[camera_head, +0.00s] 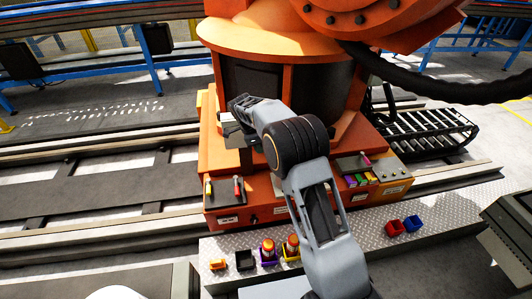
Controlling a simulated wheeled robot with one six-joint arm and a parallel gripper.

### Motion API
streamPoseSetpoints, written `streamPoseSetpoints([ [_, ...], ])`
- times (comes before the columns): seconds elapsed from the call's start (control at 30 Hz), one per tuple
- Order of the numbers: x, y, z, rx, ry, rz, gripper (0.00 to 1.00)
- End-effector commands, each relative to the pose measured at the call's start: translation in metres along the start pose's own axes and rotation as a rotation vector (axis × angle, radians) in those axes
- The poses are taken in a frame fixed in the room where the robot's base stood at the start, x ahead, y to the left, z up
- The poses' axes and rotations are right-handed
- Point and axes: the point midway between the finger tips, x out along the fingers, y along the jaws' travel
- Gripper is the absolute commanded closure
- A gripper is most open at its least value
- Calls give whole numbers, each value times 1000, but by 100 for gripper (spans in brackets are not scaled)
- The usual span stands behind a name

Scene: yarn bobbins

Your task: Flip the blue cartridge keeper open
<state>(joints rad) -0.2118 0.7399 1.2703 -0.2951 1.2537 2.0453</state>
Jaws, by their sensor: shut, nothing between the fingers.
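My gripper (238,104) is at the end of my arm, in front of the dark column of the orange machine (262,42). It is small in the picture and looks shut, with nothing seen in it. A row of small coloured blocks (361,180), purple, green and yellow among them, sits on the machine's lower right ledge, right of my arm. I cannot clearly pick out a blue keeper there; my arm may hide part of the ledge.

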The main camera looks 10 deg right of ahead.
Motion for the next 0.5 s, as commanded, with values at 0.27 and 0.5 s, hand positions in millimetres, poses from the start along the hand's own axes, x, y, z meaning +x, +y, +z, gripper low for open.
streamPoseSetpoints([
  [0.27, 55, 0, 0, 0, 2, 4, 100],
  [0.5, 91, 0, -6, 2, 1, 3, 100],
])
